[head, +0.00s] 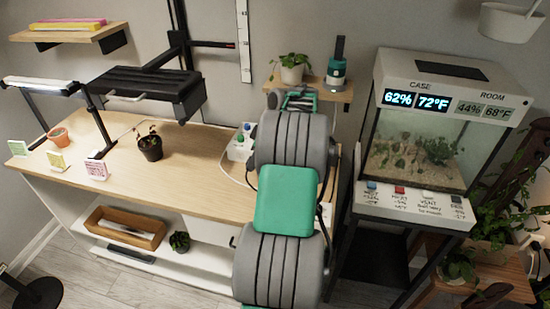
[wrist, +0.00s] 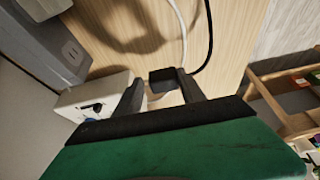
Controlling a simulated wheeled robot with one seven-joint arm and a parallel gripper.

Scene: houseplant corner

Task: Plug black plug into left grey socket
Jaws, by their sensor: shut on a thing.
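In the wrist view, my gripper (wrist: 163,88) is shut on the black plug (wrist: 163,75), which sits between the fingertips above the wooden tabletop. A black cable (wrist: 208,45) curves up beside it. To the left is a pale box (wrist: 88,100) with a dark slot and a blue part, close to the left finger. A grey block (wrist: 62,48) with small socket-like faces shows at the upper left; I cannot tell which socket is the left one. In the head view, my arm hides the fingers and plug. The pale box (head: 240,147) there stands left of my arm.
A white cable (wrist: 180,25) lies near the plug. The wooden tabletop (head: 205,165) holds a small potted plant (head: 150,147) and lamps to the left. A glass case (head: 415,150) stands to the right. A wall shelf (head: 322,92) holds another plant.

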